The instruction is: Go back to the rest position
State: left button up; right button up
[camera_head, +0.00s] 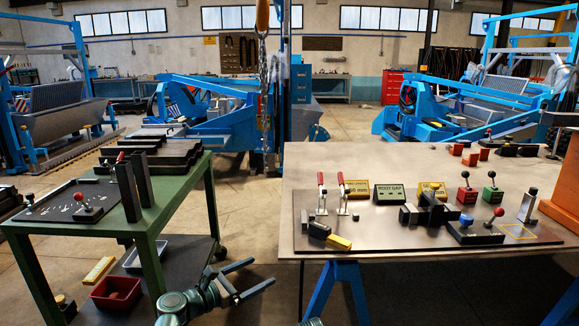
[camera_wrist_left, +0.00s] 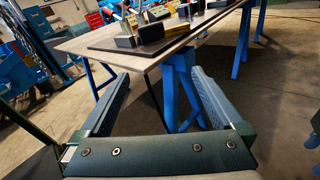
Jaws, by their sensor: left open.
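My left gripper (camera_head: 262,272) is low in the head view, between the green cart and the work table. Its two fingers are spread apart with nothing between them. In the left wrist view the open fingers (camera_wrist_left: 160,78) point toward the table's front edge and a blue trestle leg, touching nothing that I can see. My right gripper does not show.
The work table (camera_head: 400,170) at right carries a dark plate (camera_head: 375,240) with red-handled clamps (camera_head: 321,192), blocks and knobs. The green cart (camera_head: 190,200) at left holds dark bars, with a red bin (camera_head: 115,292) below. Blue trestle legs (camera_head: 322,290) stand near my left gripper.

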pick_arm(q)
jog(key=s+d+f+m+g+y, duration=0.1)
jog(key=s+f+m+g+y, duration=0.55)
jog(key=f+m, duration=0.75)
jog(key=s+a+f+m+g+y, duration=0.4)
jog(key=s+a+f+m+y, duration=0.2)
jog(key=s+a+m, duration=0.35)
jog(key=s+d+m+g+y, duration=0.1)
jog(key=s+d+m, duration=0.4)
jog(key=d, duration=0.7)
notch_tip(320, 180, up, 27)
jog(key=p, duration=2.6)
jog(key=shift+a+f+p, duration=0.15)
jog(key=shift+a+p, duration=0.15)
jog(key=shift+p, duration=0.1)
